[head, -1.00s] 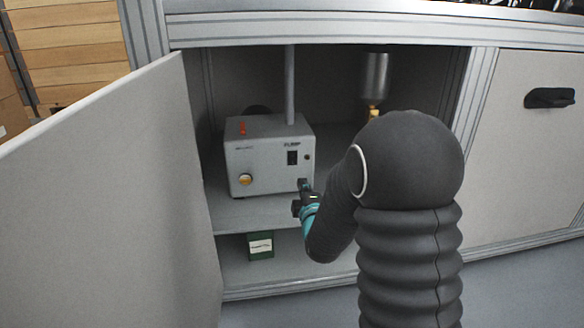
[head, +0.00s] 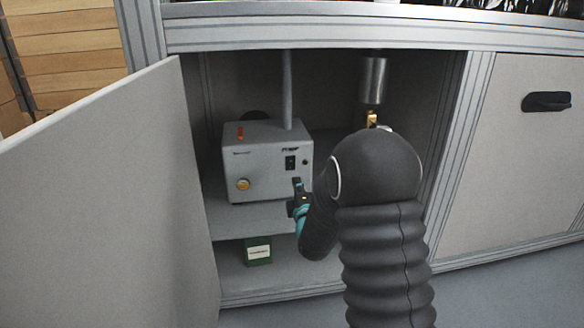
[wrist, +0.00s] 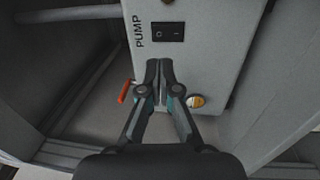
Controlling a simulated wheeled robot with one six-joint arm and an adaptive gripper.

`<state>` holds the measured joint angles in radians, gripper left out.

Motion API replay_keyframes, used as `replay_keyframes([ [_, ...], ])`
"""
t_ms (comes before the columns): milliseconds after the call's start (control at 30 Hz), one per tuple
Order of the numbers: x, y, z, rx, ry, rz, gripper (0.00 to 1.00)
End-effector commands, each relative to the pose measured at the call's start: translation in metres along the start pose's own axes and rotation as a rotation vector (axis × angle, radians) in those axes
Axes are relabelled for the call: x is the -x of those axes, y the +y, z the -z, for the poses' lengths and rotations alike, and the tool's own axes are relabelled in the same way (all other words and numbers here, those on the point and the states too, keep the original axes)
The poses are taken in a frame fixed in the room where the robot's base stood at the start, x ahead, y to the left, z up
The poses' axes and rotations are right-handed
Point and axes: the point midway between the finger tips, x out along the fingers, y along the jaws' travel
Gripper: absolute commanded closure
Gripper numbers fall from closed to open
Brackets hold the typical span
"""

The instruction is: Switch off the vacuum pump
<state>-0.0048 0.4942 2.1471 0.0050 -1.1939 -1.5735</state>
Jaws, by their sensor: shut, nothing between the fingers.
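The vacuum pump (head: 262,172) is a light grey box on the shelf inside the open cabinet. Its front carries a black rocker switch (head: 290,162) under a small label. In the wrist view the switch (wrist: 167,32) sits beside the word PUMP, with marks on its face; which side is pressed I cannot tell. My gripper (head: 297,184) is shut and empty, just in front of the pump's front face, below the switch in the head view. In the wrist view its closed fingertips (wrist: 158,66) point at the panel, a little short of the switch. Contact with the panel cannot be told.
The open cabinet door (head: 110,200) stands at the left. A grey pipe (head: 287,90) rises from the pump. A metal cylinder with brass fitting (head: 373,82) hangs at the right. A green box (head: 258,251) sits on the lower level. A gold round part (head: 243,184) is on the pump front.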

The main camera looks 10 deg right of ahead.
Motion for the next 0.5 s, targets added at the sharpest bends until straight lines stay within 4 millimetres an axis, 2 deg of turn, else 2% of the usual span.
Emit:
replay_keyframes([
  [300,-0.059,-0.001,0.000,0.000,0.000,0.001,1.00],
  [500,-0.084,-0.001,0.000,0.000,0.000,0.000,1.00],
])
